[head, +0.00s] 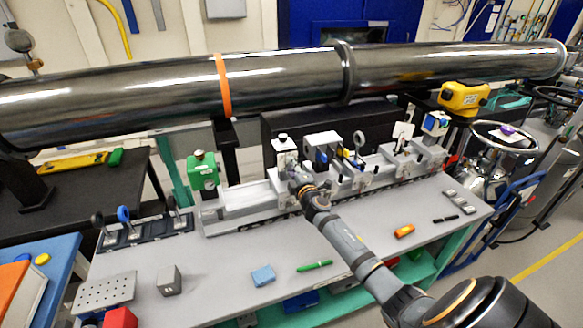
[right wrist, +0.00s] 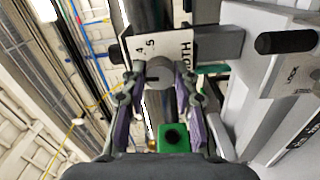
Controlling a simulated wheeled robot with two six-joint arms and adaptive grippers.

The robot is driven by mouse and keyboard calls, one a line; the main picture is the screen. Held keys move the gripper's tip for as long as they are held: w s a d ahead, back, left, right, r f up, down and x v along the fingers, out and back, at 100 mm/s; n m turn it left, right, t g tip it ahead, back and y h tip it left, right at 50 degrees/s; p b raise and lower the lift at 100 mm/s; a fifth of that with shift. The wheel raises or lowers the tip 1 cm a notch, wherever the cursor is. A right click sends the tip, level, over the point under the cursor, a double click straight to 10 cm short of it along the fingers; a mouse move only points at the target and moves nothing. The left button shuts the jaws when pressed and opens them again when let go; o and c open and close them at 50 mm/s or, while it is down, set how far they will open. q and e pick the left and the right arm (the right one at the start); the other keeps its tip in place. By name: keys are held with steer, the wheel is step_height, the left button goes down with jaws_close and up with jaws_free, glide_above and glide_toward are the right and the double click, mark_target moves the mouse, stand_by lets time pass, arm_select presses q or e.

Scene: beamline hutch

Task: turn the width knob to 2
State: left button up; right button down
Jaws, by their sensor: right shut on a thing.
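The width knob (right wrist: 158,73) is a grey round knob in front of a white dial plate (right wrist: 184,46) in the right wrist view. The plate shows part of the word WIDTH and the digits 4 and 5; its other marks are hidden. I cannot tell which number the knob points to. My right gripper (right wrist: 161,84) is shut on the knob, with a finger on each side. In the head view my right gripper (head: 294,182) is at the front of the rail assembly (head: 240,209) and hides the knob. My left gripper is not in view.
A long dark pipe (head: 285,82) runs above the bench. A green block (head: 202,172) stands left of the gripper. On the bench (head: 350,262) lie a blue pad (head: 263,276), a green pen (head: 314,266), an orange item (head: 404,231) and a grey block (head: 169,281).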

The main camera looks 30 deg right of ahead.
steer(key=shift+f+n, duration=0.1)
steer(key=shift+n, duration=1.8)
steer(key=c, duration=1)
jaws_free()
steer(key=shift+s, duration=0.15)
steer(key=v, duration=1.1)
steer(key=shift+s+a, duration=0.1)
steer(key=shift+s, duration=0.25)
